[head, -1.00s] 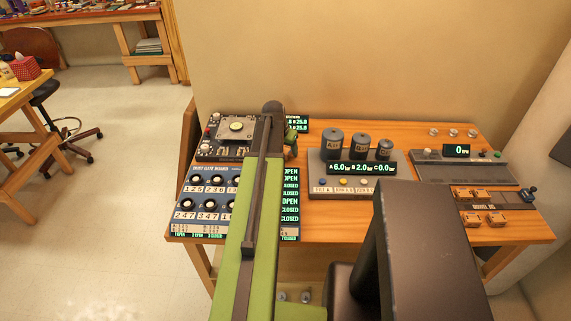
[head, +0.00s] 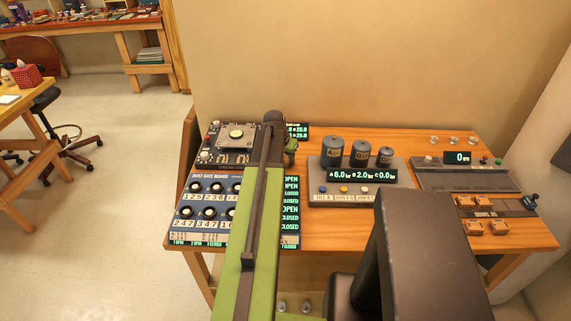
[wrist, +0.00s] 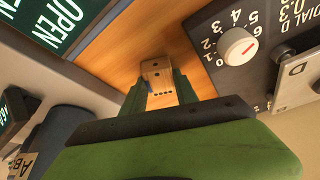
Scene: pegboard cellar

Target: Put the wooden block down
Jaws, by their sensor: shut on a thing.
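The wooden block (wrist: 156,74) is small and light brown, with a row of dark marks along its near edge. It shows in the wrist view between the two green fingers of my gripper (wrist: 158,86), which is shut on it. Orange-brown bench wood lies behind the block; I cannot tell whether it touches the bench. In the head view my gripper (head: 291,147) hangs at the end of my green arm, between the dial board and the canister panel. The block cannot be made out there.
The wooden bench (head: 420,222) carries a blue dial board (head: 205,206) at left and a grey canister panel (head: 355,172) at centre. Small orange blocks (head: 473,227) sit at right. In the wrist view a dark panel with a white knob (wrist: 238,46) is close beside the block.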

